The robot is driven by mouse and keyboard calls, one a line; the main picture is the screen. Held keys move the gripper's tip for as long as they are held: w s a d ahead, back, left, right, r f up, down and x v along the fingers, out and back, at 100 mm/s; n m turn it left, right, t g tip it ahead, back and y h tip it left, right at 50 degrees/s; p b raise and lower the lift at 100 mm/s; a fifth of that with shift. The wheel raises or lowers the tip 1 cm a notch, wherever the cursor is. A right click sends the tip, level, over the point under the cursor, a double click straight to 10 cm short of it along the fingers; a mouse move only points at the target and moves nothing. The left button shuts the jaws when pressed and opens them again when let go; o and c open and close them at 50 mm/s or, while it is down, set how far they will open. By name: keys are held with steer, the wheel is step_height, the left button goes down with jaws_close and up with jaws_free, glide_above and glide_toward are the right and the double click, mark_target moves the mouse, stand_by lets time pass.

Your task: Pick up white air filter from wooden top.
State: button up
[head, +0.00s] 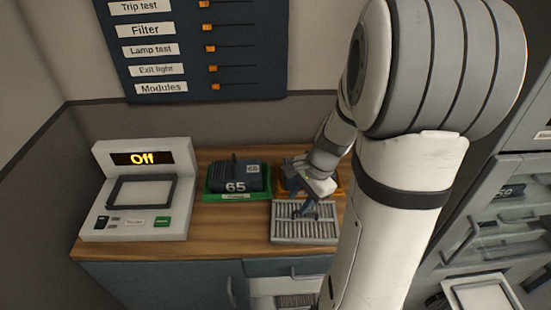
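A pale slatted panel, which looks like the white air filter (305,232), lies flat near the front edge of the wooden top (225,222). My gripper (305,213) reaches down over the back part of this panel, with its dark fingers at or just above the slats. The fingers are small and dark here, so I cannot tell whether they touch the panel or close on any part of it. My arm hides the area to the right of the panel.
A green tray (212,197) holds a dark module marked 65 (235,178). An orange tray (290,183) sits behind my gripper. A machine reading "Off" (140,190) stands at left. A cabinet (500,215) stands at right. Bare wood lies left of the panel.

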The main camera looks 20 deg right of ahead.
mark_target(316, 213)
steer(key=d+f+m, duration=0.1)
steer(key=d+m, duration=0.1)
steer(key=w+d+f+m+p, duration=0.1)
steer(key=d+f+m, duration=0.1)
steer(key=d+f+m+y+p, duration=0.1)
steer(key=d+m, duration=0.1)
steer(key=m, duration=0.1)
steer(key=shift+w+f, duration=0.15)
steer(key=shift+f, duration=0.05)
steer(key=x, duration=0.7)
steer(key=shift+w+f, duration=0.2)
steer(key=shift+w, duration=0.2)
steer(key=shift+c, duration=0.3)
jaws_close()
